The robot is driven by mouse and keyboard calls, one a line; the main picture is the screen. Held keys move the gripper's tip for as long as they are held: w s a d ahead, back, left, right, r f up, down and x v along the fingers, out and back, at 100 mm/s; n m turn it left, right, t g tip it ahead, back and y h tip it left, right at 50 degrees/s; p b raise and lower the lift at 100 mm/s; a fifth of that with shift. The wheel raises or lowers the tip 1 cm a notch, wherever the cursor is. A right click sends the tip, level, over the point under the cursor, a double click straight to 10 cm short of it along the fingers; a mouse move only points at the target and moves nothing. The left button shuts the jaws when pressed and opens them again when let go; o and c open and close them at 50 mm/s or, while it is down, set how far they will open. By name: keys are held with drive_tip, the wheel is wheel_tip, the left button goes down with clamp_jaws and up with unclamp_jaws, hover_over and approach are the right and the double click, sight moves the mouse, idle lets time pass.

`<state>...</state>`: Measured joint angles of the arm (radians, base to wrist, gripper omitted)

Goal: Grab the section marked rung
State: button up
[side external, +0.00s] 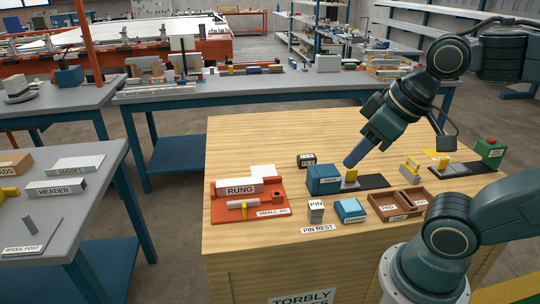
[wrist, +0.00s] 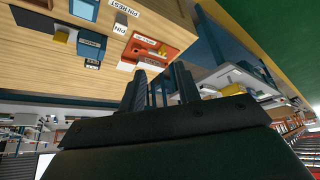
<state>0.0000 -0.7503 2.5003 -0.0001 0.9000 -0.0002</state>
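The rung (side external: 239,190) is a white block with a "RUNG" label. It lies on the orange small jig (side external: 279,207) at the left of the wooden bench, behind a yellow bar (side external: 243,205). In the wrist view the orange jig (wrist: 135,49) shows small, beyond the fingertips, with a white part (wrist: 150,63) at its edge. My gripper (side external: 350,163) is tilted down to the left, to the right of the jig and clear of the rung. In the wrist view my gripper (wrist: 158,80) has its fingers apart, with nothing seen between them.
A blue block (side external: 323,180) and a yellow piece (side external: 351,175) stand near my gripper. The pin block (side external: 316,212), another blue block (side external: 350,210) and a brown tray (side external: 399,206) stand in front. A grey bench (side external: 95,210) is at the left.

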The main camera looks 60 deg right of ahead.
drive_tip(key=o, duration=0.6)
drive_tip(key=shift+o, duration=0.2)
